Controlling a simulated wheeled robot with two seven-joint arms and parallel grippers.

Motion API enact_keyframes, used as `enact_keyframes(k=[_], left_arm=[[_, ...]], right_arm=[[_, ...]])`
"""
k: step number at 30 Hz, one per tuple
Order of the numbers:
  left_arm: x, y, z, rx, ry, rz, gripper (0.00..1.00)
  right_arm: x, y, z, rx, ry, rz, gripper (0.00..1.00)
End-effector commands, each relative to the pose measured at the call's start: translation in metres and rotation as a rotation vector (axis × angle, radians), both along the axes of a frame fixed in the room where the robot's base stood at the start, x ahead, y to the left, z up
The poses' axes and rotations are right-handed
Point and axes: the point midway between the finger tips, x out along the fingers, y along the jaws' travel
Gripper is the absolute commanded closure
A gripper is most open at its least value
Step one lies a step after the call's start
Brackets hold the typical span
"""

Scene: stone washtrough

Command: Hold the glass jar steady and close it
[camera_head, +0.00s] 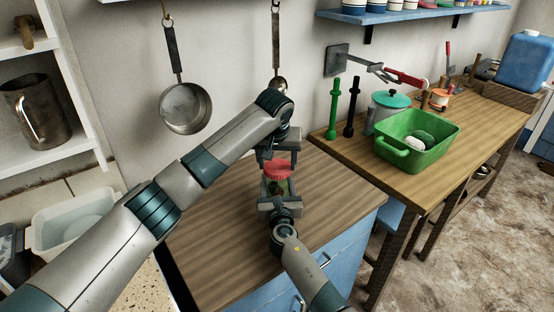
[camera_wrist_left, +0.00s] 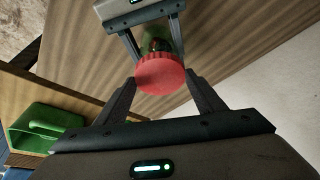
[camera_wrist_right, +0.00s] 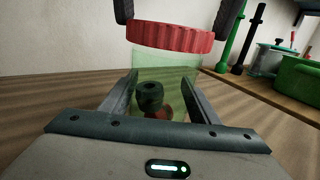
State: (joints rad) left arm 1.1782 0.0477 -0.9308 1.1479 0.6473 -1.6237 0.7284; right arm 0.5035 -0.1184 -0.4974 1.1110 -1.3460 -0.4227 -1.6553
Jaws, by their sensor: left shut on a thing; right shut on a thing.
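The glass jar (camera_head: 271,188) is greenish and see-through, upright above the wooden counter, with dark and brownish things inside. It also shows in the right wrist view (camera_wrist_right: 178,82). My right gripper (camera_head: 279,198) is shut on the jar's body from the near side. The red ribbed lid (camera_head: 277,170) is level at the jar's mouth; it also shows in the left wrist view (camera_wrist_left: 160,76) and the right wrist view (camera_wrist_right: 170,37). My left gripper (camera_head: 278,156) is shut on the lid from above. I cannot tell whether the lid is seated or slightly above the rim.
A green basin (camera_head: 440,155) with a dark and a white item stands on the right-hand bench. Pans (camera_head: 186,108) hang on the wall. The counter (camera_head: 225,215) around the jar is clear.

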Motion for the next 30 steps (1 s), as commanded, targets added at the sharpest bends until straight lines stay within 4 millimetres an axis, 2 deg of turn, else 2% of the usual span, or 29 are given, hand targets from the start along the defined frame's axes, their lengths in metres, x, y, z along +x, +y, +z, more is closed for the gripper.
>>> enact_keyframes(k=[30], left_arm=[[-0.0001,0.0,-0.0079,0.001,0.0,0.0,0.58]], right_arm=[[-0.0002,0.0001,-0.0006,0.001,0.001,0.0,0.84]])
